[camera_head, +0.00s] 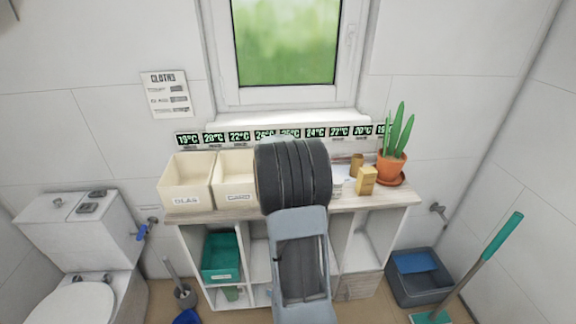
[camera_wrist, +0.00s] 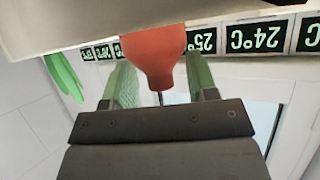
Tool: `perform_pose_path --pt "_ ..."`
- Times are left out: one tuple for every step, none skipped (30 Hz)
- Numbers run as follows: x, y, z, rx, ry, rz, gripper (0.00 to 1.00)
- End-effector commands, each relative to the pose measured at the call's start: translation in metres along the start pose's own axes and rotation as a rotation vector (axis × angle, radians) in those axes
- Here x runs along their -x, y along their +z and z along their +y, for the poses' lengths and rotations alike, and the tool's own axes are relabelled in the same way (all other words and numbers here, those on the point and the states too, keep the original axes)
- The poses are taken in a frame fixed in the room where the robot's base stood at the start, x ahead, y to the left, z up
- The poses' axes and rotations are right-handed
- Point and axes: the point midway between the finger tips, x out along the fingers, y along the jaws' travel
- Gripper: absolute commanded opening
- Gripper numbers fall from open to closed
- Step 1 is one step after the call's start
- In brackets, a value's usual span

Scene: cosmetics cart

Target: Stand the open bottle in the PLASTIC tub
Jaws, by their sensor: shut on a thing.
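In the wrist view, which is upside down, my gripper (camera_wrist: 161,80) has its two green fingers on either side of an orange-red bottle (camera_wrist: 152,55) and is shut on it. The bottle's narrow neck points up in the room. Its lower part is cut off at a pale beige surface (camera_wrist: 60,22), and I cannot tell whether it is inside or in front of that. In the head view my arm hides the gripper and bottle. Two cream tubs stand on the counter: one labelled GLAS (camera_head: 185,199), one with an unclear label (camera_head: 238,197). No PLASTIC label is readable; the area to their right is hidden.
A row of temperature displays (camera_head: 240,136) runs along the wall behind the counter (camera_head: 385,193). On the right stand a yellow box (camera_head: 366,181), a brown jar (camera_head: 357,160) and a potted plant (camera_head: 393,165). A green crate (camera_head: 221,258) sits on a shelf below.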

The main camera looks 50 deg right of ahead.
Motion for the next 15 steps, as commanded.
perform_pose_path --pt "-0.0036 0.0054 0.0007 -0.001 0.001 0.001 0.19" --pt "-0.0035 0.0052 0.0009 -0.001 0.001 0.001 0.19" --pt "-0.0031 0.0043 0.0009 -0.001 0.001 0.001 0.19" --pt "-0.0027 0.0036 0.0009 -0.001 0.001 0.001 0.19" --pt "-0.0023 0.0031 0.0008 -0.001 0.001 0.001 0.19" --pt "-0.0021 0.0028 0.0007 -0.001 0.001 0.001 0.19" --pt "-0.0020 0.0028 0.0006 -0.001 0.001 0.001 0.19" --pt "-0.0019 0.0028 0.0005 -0.001 0.001 0.001 0.19" --pt "-0.0019 0.0030 0.0003 0.000 0.000 0.001 0.19" --pt "-0.0020 0.0033 0.0002 0.000 0.000 0.001 0.19" --pt "-0.0022 0.0038 0.0001 0.000 0.000 0.001 0.19" --pt "-0.0027 0.0049 0.0000 0.000 0.000 0.000 0.19" --pt "-0.0027 0.0061 -0.0007 0.001 -0.001 0.000 0.19" --pt "-0.0030 0.0071 -0.0009 0.001 -0.001 0.000 0.19" --pt "-0.0036 0.0083 -0.0010 0.002 -0.001 0.000 0.19"
